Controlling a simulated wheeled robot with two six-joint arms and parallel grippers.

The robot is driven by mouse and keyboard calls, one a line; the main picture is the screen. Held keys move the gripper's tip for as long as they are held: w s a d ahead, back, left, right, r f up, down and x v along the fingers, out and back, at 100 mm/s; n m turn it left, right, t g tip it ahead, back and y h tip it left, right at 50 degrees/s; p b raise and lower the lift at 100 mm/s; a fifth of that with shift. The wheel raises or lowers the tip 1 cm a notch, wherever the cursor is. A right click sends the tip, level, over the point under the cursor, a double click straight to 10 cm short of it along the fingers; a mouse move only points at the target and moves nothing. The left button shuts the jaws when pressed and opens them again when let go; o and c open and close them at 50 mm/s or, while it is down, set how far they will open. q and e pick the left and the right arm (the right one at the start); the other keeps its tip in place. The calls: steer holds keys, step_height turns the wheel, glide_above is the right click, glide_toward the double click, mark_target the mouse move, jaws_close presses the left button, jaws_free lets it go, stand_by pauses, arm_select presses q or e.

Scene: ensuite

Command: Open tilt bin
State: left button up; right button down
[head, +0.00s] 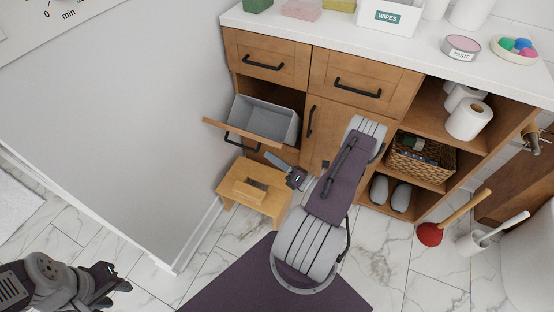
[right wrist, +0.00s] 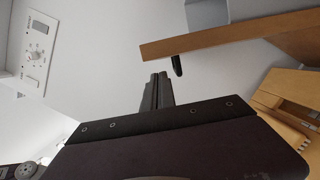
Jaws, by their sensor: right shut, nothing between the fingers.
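The tilt bin's wooden front (head: 222,128) leans outward from the cabinet, with the grey bin (head: 288,127) showing behind it. Its black handle (head: 243,141) is on the front's outer side. In the right wrist view the wooden front (right wrist: 230,35) is at the upper right, with the handle (right wrist: 177,66) below it. My right gripper (head: 268,156) is shut and empty, right of the handle and above the step stool; its fingers (right wrist: 157,85) appear apart from the handle. My left gripper (head: 118,291) is at the lower left, far from the bin, and looks open and empty.
A wooden step stool (head: 240,206) stands on the floor below the bin. Closed drawers (head: 262,52) are above it, and a closed door (head: 325,140) is to its right. A grey wall (head: 130,110) borders the left. A plunger (head: 430,233) stands at the right.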

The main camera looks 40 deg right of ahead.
steer(key=shift+v, duration=1.05)
